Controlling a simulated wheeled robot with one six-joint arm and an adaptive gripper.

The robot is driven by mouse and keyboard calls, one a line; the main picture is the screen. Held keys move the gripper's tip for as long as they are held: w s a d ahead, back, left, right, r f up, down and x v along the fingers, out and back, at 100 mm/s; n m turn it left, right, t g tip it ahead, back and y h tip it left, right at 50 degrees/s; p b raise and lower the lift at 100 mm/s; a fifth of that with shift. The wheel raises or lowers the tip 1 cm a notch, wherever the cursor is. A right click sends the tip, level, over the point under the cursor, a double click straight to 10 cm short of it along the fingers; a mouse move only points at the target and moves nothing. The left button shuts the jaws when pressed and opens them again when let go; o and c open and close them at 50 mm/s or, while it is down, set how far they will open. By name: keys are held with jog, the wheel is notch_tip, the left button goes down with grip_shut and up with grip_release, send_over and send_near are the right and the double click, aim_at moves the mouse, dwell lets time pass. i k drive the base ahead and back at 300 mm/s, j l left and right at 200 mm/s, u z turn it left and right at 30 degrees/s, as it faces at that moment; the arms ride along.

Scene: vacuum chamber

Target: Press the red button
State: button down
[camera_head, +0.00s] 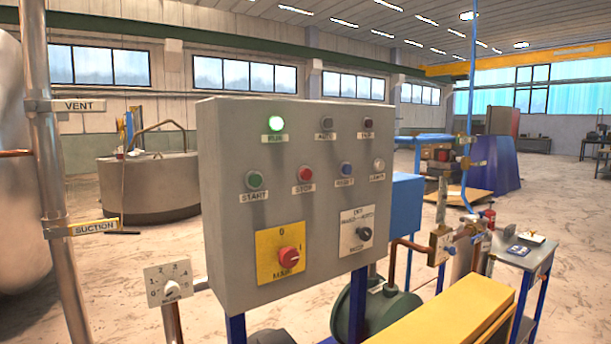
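A grey control panel (225,200) stands upright on blue legs in the middle of the head view. A red button (305,174) sits in its middle row above a label that reads STOP. A green button (254,180) labelled START is to its left, and a blue button (346,169) is to its right. Lower down, a red rotary knob (290,258) sits on a yellow plate; it is a separate control. A green lamp (276,124) at the top left is lit. Nothing covers the red button. My gripper does not show in this view.
A metal pipe (52,180) with VENT and SUCTION tags rises at the left. A small dial plate (168,283) stands left of the panel's lower edge. A yellow cover (450,325) and a side table (525,250) are at the right. The space before the panel's face looks clear.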

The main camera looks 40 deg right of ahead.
aim_at(307, 174)
jog(key=k+l+z, duration=0.1)
jog(key=l+z, duration=0.25)
jog(key=k+l+z, duration=0.1)
jog(key=l+z, duration=0.65)
jog(key=l, duration=0.1)
